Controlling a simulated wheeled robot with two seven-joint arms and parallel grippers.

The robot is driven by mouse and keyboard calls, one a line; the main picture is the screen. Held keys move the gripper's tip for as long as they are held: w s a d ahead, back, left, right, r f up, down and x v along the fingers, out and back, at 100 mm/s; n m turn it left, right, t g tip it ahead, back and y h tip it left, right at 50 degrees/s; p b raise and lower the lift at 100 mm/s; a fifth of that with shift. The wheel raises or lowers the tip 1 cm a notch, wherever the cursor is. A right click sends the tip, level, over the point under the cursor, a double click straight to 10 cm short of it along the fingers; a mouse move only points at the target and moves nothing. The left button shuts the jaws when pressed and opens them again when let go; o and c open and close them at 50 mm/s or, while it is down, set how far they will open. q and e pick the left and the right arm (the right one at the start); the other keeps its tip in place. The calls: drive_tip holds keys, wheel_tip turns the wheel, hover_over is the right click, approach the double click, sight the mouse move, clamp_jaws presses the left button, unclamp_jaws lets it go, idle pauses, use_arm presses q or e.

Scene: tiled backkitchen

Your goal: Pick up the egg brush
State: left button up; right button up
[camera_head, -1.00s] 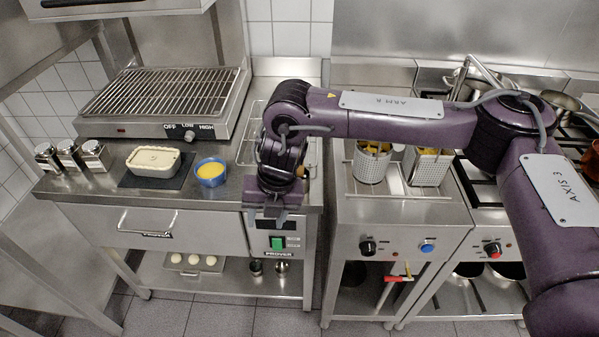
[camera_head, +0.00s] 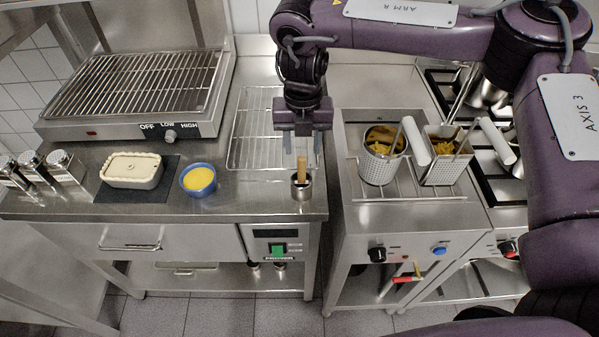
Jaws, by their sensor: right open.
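The egg brush (camera_head: 302,168) shows as a light wooden handle standing up out of a small metal cup (camera_head: 302,188) near the counter's front right corner. Its bristle end is hidden inside the cup. My right gripper (camera_head: 303,150) points down just above the handle. Its fingers are open, one to each side of the handle's line, and nothing is held. I cannot tell whether the fingertips reach down beside the handle's top. My left gripper is not in view.
A wire rack (camera_head: 250,130) lies behind the cup. A blue bowl of yellow liquid (camera_head: 199,181), a pie in a dish (camera_head: 132,171) and several shakers (camera_head: 65,166) stand to the left. A grill (camera_head: 140,90) is behind. Fryer baskets (camera_head: 381,168) stand right, across a gap.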

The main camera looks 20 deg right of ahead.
sight(303, 158)
drive_tip(key=f+p, duration=0.1)
drive_tip(key=s+f+p, duration=0.1)
drive_tip(key=f, duration=0.1)
drive_tip(key=shift+s+a, duration=0.1)
drive_tip(key=shift+a, duration=0.05)
wheel_tip(303, 158, down, 2)
drive_tip(key=shift+f+p, duration=0.15)
drive_tip(key=shift+p, duration=0.2)
drive_tip(key=shift+w+f, duration=0.2)
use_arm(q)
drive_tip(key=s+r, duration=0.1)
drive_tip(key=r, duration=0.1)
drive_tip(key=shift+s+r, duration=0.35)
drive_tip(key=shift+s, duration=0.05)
use_arm(e)
clamp_jaws()
